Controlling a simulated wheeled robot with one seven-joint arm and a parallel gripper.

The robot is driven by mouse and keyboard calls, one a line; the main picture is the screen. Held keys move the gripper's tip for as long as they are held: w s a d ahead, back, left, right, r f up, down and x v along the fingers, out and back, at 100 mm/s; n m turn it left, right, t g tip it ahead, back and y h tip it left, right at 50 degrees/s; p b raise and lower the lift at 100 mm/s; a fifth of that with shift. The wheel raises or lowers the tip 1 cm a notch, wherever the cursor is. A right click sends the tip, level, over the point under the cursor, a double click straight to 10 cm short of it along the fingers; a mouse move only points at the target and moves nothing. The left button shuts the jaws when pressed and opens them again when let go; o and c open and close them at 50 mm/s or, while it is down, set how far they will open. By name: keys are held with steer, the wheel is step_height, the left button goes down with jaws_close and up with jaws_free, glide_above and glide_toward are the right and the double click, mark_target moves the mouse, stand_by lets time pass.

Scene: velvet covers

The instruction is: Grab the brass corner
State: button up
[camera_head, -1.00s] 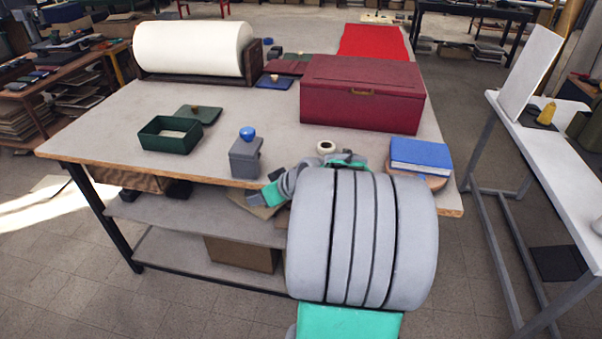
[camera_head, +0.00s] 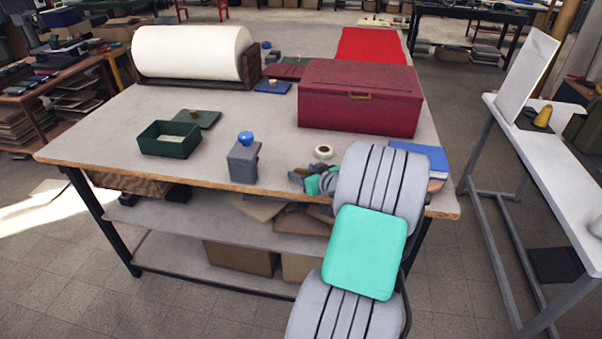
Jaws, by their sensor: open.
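I cannot clearly pick out a brass corner. A small brass-coloured piece (camera_head: 193,113) sits on the flat dark green panel at the left middle of the worktable. Another small brownish piece (camera_head: 272,84) is on the dark blue pad farther back. My gripper (camera_head: 299,178) is over the table's front edge area, partly hidden by my own grey and teal arm. It is open, with nothing seen between its fingers, and well to the right of both small pieces.
The worktable (camera_head: 110,130) holds an open green box (camera_head: 170,140), a grey block with a blue knob (camera_head: 244,158), a large dark red box (camera_head: 360,98), a white roll (camera_head: 190,52), a tape ring (camera_head: 323,152) and a blue book (camera_head: 432,158). The table's left front is clear.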

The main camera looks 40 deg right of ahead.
steer(key=shift+c, duration=0.5)
jaws_close()
